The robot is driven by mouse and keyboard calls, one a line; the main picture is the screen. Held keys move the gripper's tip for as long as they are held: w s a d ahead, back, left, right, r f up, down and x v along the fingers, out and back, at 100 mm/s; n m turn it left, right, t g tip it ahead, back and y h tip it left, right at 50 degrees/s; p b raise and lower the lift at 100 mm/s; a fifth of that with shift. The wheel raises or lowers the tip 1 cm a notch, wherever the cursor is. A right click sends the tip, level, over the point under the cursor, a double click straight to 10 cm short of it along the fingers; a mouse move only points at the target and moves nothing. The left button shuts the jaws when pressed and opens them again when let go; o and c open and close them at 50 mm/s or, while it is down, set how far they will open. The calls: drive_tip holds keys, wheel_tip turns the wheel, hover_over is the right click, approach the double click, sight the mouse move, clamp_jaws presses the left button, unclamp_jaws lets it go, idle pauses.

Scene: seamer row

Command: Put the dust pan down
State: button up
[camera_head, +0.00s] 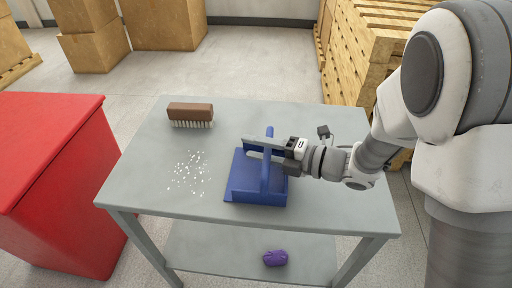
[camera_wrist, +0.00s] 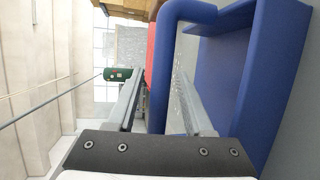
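The blue dust pan (camera_head: 243,188) is on the grey table top, right of the middle, and appears to rest flat on it. Its raised handle (camera_head: 267,172) stands up over the pan. My gripper (camera_head: 249,147) reaches in from the right at the handle. Its two grey fingers look spread, one on each side of the handle. In the wrist view the blue handle (camera_wrist: 163,70) runs between the fingers, with a gap visible on the left finger's side. Contact on the right finger's side is hard to tell.
A brown brush (camera_head: 190,112) with pale bristles lies at the table's back left. White crumbs (camera_head: 188,175) are scattered left of the pan. A red bin (camera_head: 50,180) stands left of the table. A purple object (camera_head: 275,258) is on the lower shelf. Wooden pallets (camera_head: 350,60) stand behind right.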

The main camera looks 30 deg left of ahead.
drive_tip(key=shift+r, duration=0.1)
drive_tip(key=shift+r+p, duration=0.2)
drive_tip(key=shift+p, duration=0.15)
drive_tip(key=w+d+r+p, duration=0.1)
drive_tip(key=d+r, duration=0.1)
drive_tip(key=d, duration=0.9)
drive_tip(key=shift+d, duration=0.35)
drive_tip(key=shift+w, duration=0.1)
